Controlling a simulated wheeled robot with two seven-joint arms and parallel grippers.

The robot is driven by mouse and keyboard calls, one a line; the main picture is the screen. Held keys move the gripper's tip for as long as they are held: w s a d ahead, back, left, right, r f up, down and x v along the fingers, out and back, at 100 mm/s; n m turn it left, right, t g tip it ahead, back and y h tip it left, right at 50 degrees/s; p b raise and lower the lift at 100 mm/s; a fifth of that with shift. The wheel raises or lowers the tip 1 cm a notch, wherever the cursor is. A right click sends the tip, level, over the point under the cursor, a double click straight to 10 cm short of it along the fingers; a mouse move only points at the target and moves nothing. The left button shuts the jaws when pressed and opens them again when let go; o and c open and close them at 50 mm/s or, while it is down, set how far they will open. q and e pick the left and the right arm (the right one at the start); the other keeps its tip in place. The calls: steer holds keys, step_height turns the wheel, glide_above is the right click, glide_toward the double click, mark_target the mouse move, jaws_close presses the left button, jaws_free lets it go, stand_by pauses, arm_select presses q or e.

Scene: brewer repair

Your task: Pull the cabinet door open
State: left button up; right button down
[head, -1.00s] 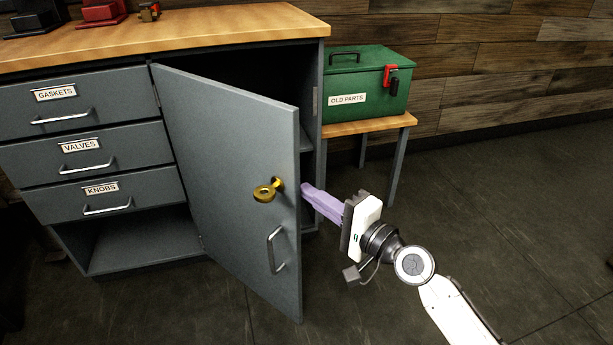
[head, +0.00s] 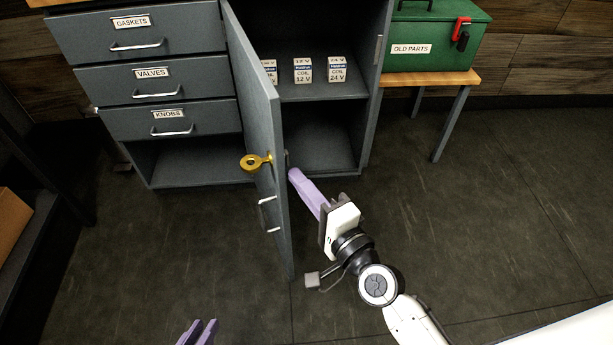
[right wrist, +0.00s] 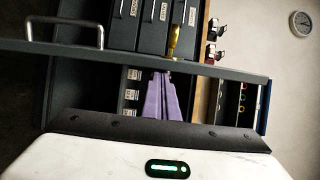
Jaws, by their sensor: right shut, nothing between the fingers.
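The grey cabinet door (head: 258,130) stands wide open, swung out toward me on its left-hand hinge. A brass key (head: 256,162) sits in its front face, above a silver bar handle (head: 267,214). My right gripper (head: 294,176) is shut and empty, its lilac fingers at the inner side of the door near the free edge. I cannot tell whether they touch it. In the right wrist view the shut fingers (right wrist: 162,98) point at the door's edge (right wrist: 170,62). My left gripper (head: 203,334) shows only its fingertips at the bottom edge, slightly apart.
Inside the cabinet (head: 320,128), several small coil boxes (head: 303,71) stand on a shelf. Drawers (head: 150,80) labelled gaskets, valves and knobs are left of the door. A green old parts box (head: 430,38) stands on a side table (head: 462,78) at right. Floor at right is clear.

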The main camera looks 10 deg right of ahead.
steer(key=shift+d, duration=0.1)
arm_select(q)
steer(key=shift+w+d, duration=0.1)
steer(key=shift+d, duration=0.05)
arm_select(e)
steer(key=a+v, duration=0.1)
steer(key=v, duration=0.8)
steer(key=shift+s+a, duration=0.15)
steer(key=shift+s, duration=0.35)
